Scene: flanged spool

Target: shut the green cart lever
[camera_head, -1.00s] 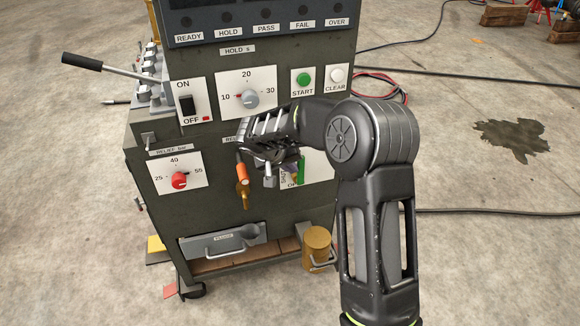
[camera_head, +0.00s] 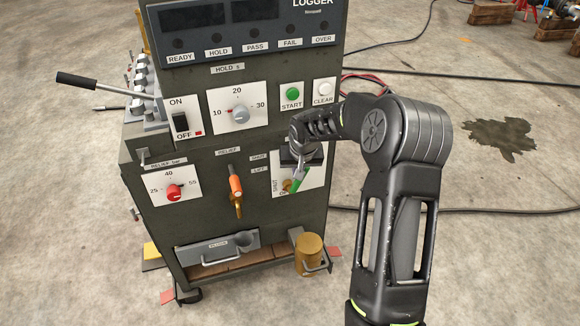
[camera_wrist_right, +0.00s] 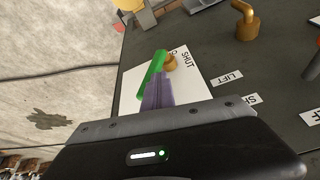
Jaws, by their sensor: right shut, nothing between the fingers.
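The green lever (camera_head: 298,183) sits on a white plate on the cart's front, at the lower right. In the head view it slants down and left to its brass pivot, beside the word SHUT. In the right wrist view the green lever (camera_wrist_right: 152,73) runs from the brass pivot (camera_wrist_right: 170,62) along the plate. My right gripper (camera_head: 300,170) is shut with nothing in it, at the lever's upper end and partly covering it. In the wrist view the purplish finger (camera_wrist_right: 158,92) lies close alongside the green handle; I cannot tell whether they touch. My left gripper is not in view.
An orange-handled lever (camera_head: 236,188) hangs left of the plate. A red knob (camera_head: 173,192), a grey knob (camera_head: 241,114) and the START button (camera_head: 292,94) are on the same panel. A brass cylinder (camera_head: 309,254) stands below. Open floor lies right of the cart.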

